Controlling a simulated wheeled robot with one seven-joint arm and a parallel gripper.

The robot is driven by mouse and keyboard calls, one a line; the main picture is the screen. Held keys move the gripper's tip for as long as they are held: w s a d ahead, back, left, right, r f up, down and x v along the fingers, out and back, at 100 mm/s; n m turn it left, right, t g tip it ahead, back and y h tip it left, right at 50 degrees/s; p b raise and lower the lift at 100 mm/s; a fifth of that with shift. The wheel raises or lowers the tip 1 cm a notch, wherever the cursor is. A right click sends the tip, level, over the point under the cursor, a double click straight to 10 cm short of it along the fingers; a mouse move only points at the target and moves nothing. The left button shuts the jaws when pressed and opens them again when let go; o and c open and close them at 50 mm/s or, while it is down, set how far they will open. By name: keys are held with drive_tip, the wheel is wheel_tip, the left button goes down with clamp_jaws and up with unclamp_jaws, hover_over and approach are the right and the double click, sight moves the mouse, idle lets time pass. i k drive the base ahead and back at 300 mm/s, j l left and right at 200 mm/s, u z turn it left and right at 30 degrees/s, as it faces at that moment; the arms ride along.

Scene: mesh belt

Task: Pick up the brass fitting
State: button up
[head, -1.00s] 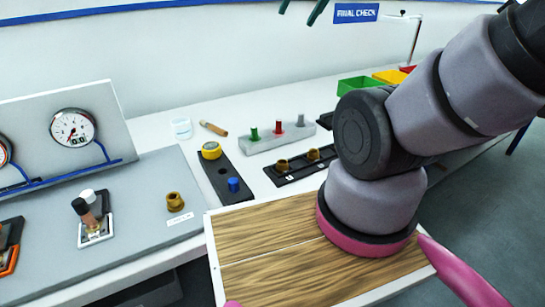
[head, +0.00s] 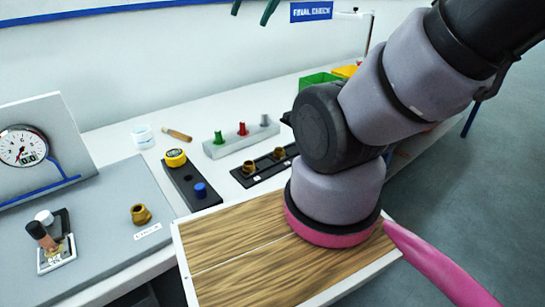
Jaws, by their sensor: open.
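A brass fitting (head: 141,214) stands on the grey panel at the left, just behind a small white label. Two similar brass pieces (head: 249,169) sit in a black rack (head: 262,173) farther back. My gripper (head: 249,19) shows only as two dark green fingertips at the top edge, apart and with nothing between them. It is high above and behind the fittings, far from all of them. The rest of the gripper is out of view.
A black strip holds a yellow-topped knob (head: 175,158) and a blue knob (head: 200,190). A grey block (head: 242,138) carries green, red and grey pegs. A gauge (head: 23,147) stands at the far left. Bins (head: 318,82) are at the back right.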

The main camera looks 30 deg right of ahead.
sight(278, 153)
drive_tip(key=k, duration=0.45)
drive_tip(key=z, duration=0.5)
drive_tip(key=k+z, duration=0.15)
drive_tip(key=z, duration=0.3)
drive_tip(key=l+z, duration=0.1)
drive_tip(key=z, duration=0.4)
drive_tip(key=k+j+z, duration=0.15)
drive_tip(key=j, duration=0.3)
drive_tip(key=k+j+z, duration=0.1)
drive_tip(key=j, duration=0.3)
drive_tip(key=k+j+z, duration=0.15)
drive_tip(key=j, duration=0.25)
drive_tip(key=k+j+z, duration=0.1)
drive_tip(key=k+j, duration=0.25)
